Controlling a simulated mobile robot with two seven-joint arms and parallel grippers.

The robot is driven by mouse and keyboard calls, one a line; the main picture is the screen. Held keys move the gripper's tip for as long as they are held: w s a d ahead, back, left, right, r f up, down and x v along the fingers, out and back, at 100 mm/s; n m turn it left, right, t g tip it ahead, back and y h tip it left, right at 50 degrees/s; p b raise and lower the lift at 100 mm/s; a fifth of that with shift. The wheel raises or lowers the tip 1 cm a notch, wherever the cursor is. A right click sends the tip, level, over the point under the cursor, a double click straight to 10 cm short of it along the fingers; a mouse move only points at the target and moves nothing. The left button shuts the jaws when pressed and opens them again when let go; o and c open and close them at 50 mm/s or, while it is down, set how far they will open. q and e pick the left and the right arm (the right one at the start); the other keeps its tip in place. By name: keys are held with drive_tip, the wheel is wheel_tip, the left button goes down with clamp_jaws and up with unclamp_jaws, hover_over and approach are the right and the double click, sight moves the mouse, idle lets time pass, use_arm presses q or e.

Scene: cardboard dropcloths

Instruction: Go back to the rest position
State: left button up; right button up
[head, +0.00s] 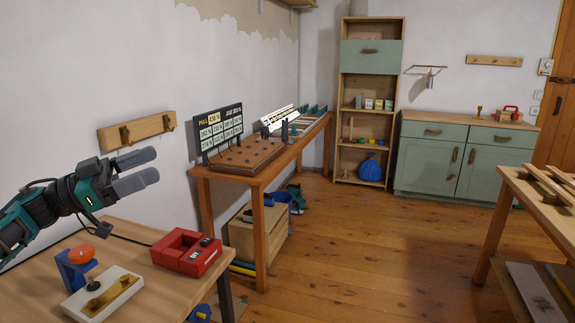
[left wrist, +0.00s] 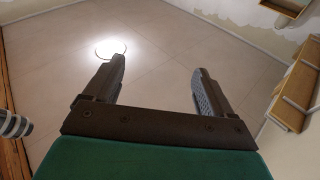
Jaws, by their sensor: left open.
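My left gripper (head: 146,170) is at the left of the head view, raised above a wooden table (head: 122,232) and in front of the white wall. Its two grey fingers point to the right. In the left wrist view the two fingers (left wrist: 158,88) stand apart with nothing between them, and a pale ceiling with a round bright light (left wrist: 111,49) shows beyond. My right gripper is in neither view.
On the near table are a red box-like device (head: 186,252), a white block with a brass plate (head: 103,294) and a blue stand with an orange knob (head: 81,256). A wall peg rail (head: 137,131) is behind the gripper. Open wooden floor (head: 350,250) lies mid-room.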

use_arm(q)
drive_tip(key=d+f+n+t+y, duration=0.4)
drive_tip(key=d+f+n+y, duration=0.15)
drive_tip(key=f, duration=0.25)
drive_tip(key=d+f+n+t+y, duration=0.4)
drive_tip(key=f+n+t+y, duration=0.1)
drive_tip(key=f+y, duration=0.15)
drive_tip(key=s+f+n+g+y, duration=0.3)
drive_tip(key=s+f+g+y, duration=0.25)
drive_tip(key=s+f, duration=0.6)
drive_tip(key=s+f+m+g+y, duration=0.1)
drive_tip(key=s+f+g, duration=0.35)
drive_tip(key=s, duration=0.75)
drive_tip(key=s+f+g, duration=0.3)
drive_tip(key=s+g, duration=0.2)
drive_tip(key=s, duration=0.6)
drive_tip(key=w+d+f+t+h+b, duration=0.1)
drive_tip(key=w+d+f+t, duration=0.1)
drive_tip(key=w+f+t, duration=0.5)
wheel_tip(320, 180, down, 3)
drive_tip(key=shift+w+f+m+h, duration=0.1)
drive_tip(key=shift+w+m+h, duration=0.15)
drive_tip(key=shift+m+h, duration=0.15)
